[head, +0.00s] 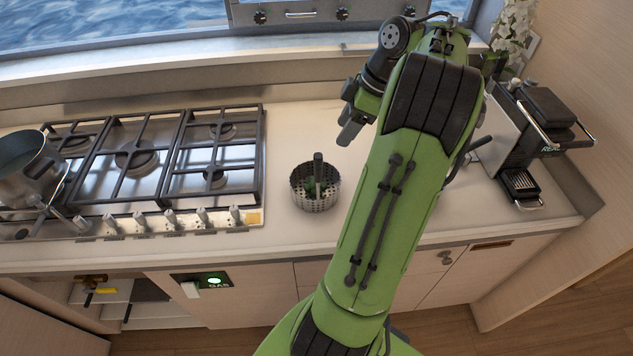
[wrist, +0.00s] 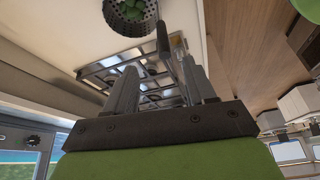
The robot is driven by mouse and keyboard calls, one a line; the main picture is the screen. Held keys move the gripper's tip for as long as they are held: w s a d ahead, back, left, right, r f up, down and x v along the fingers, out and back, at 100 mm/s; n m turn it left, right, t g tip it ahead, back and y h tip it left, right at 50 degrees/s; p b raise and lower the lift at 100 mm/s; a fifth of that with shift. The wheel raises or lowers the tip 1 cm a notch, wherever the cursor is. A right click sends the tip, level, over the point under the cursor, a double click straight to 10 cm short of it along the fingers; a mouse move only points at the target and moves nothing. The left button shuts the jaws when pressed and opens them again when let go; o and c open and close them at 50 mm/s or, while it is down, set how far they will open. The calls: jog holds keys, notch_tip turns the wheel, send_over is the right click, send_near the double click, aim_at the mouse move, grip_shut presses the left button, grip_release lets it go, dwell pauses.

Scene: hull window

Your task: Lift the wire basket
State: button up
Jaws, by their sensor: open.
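The wire basket (head: 315,194) is a round grey perforated metal container. It stands upright on the counter, right of the stove. Something green and a dark upright bar show inside it. In the wrist view the basket (wrist: 117,18) is at the top edge, partly cut off, with green round things in it. My gripper (head: 347,135) is above and to the right of the basket in the head view, apart from it. In the wrist view its fingers (wrist: 163,85) are spread with nothing between them.
A gas stove (head: 140,160) with black grates lies left of the basket, with a steel pot (head: 35,175) at its far left. A coffee machine (head: 535,125) stands at the right. Flowers (head: 513,35) are behind it. The counter (head: 280,135) around the basket is clear.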

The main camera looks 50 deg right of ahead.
aim_at(315, 180)
jog(key=b+x, duration=0.2)
jog(key=x, duration=0.3)
jog(key=b+x, duration=0.2)
jog(key=x, duration=0.3)
jog(key=b+x, duration=0.2)
jog(key=x, duration=0.3)
jog(key=shift+w+a, duration=0.4)
jog(key=shift+a, duration=0.05)
grip_shut()
